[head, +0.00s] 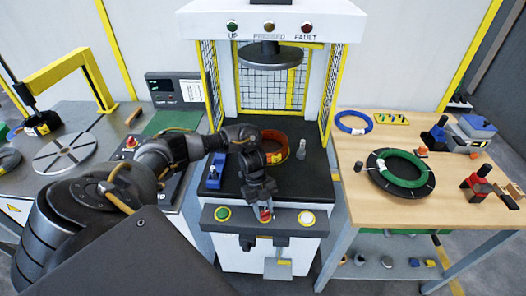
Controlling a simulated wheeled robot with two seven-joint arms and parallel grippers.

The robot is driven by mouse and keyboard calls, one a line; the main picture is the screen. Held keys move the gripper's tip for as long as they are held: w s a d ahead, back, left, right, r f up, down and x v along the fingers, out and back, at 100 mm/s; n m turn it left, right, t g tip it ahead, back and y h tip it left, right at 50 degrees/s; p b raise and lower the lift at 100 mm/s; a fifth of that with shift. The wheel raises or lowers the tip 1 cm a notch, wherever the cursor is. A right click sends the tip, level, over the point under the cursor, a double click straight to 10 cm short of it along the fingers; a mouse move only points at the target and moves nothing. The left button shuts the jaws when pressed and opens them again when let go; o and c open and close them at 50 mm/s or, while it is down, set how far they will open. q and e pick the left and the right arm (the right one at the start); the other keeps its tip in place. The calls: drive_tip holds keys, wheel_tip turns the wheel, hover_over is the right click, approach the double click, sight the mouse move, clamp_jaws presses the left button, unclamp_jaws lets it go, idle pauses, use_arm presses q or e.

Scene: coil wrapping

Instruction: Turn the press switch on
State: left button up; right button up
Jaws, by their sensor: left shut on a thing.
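The press (270,20) stands in the middle with its round plate (270,55) raised. On its front is a dark control panel (285,222) with a green button (222,213) at left and a pale yellow-ringed button (306,218) at right. A small red control (265,216), seemingly the press switch, sits between them. My left gripper (264,209) points down at it and is shut on it, fingers partly hiding it. Whether the switch is turned cannot be told. My right gripper is not in view.
An orange-brown coil (274,150) lies on the press bed behind my left gripper, with a blue fixture (214,168) at left. A wooden table (360,215) at right holds a green coil (402,168), a blue coil (353,122) and tools. A grey bench (95,125) stands at left.

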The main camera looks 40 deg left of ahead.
use_arm(q)
drive_tip(key=m+g, duration=0.1)
drive_tip(key=m, duration=0.2)
drive_tip(key=shift+w+r+y, duration=0.1)
drive_tip(key=shift+w+y, duration=0.1)
drive_tip(key=shift+y, duration=0.2)
drive_tip(key=shift+d+m+g+y, duration=0.1)
drive_tip(key=shift+m+g+y, duration=0.25)
drive_tip(key=shift+m, duration=1.25)
drive_tip(key=o, duration=0.7)
drive_tip(key=v, duration=1)
drive_tip(key=shift+w+r+b, duration=0.2)
drive_tip(key=shift+r+b, duration=0.1)
drive_tip(key=shift+b, duration=0.1)
drive_tip(key=shift+f, duration=0.1)
